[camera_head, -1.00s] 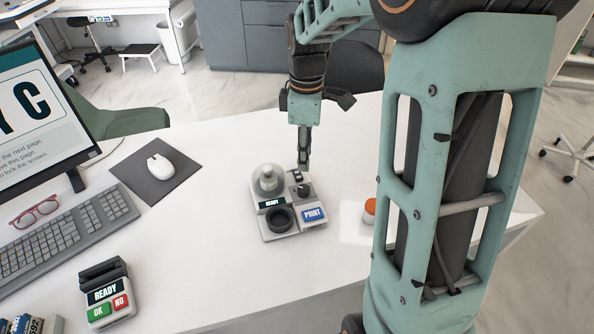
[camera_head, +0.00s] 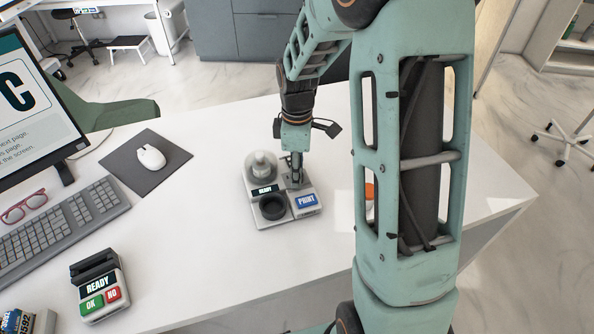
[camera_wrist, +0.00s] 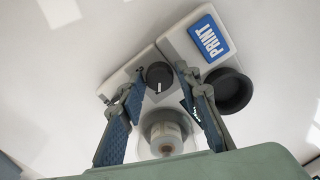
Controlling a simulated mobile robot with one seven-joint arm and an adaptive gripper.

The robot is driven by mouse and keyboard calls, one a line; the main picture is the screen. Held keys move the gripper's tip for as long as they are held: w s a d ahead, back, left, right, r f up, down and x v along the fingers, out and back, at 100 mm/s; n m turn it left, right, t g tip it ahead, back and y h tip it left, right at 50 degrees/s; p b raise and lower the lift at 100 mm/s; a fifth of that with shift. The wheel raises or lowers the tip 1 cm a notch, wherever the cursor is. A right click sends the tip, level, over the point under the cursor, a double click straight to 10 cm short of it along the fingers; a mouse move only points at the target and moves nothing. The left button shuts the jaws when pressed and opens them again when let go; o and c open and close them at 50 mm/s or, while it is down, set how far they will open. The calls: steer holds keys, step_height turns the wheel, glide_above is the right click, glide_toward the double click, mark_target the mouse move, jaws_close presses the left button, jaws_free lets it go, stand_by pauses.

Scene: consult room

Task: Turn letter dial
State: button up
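The grey device (camera_head: 290,212) stands on the white desk. In the wrist view its small black dial (camera_wrist: 159,76), with a white mark, lies between the two fingertips of my gripper (camera_wrist: 160,80). The gripper is open, with visible gaps around the dial; whether either tip touches it I cannot tell. In the head view my gripper (camera_head: 295,173) points down over the device's back right part and hides the dial. The device also has a blue PRINT button (camera_head: 306,201), a black round cup (camera_head: 272,207), a READY display (camera_head: 264,190) and a clear dome (camera_head: 262,166).
An orange-capped bottle (camera_head: 369,191) stands right of the device, partly behind my arm. A mouse (camera_head: 151,157), keyboard (camera_head: 62,231), red glasses (camera_head: 24,208), card terminal (camera_head: 100,288) and monitor (camera_head: 30,115) are at left. The desk before the device is clear.

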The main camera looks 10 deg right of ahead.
jaws_close()
steer(key=m, duration=0.8)
steer(key=m+p, duration=0.1)
steer(key=m, duration=0.5)
steer(key=shift+r+m, duration=0.1)
steer(key=shift+m, duration=0.2)
steer(key=m, duration=0.5)
steer(key=shift+w+p, duration=0.1)
steer(key=shift+p, duration=0.3)
steer(key=shift+m, duration=0.3)
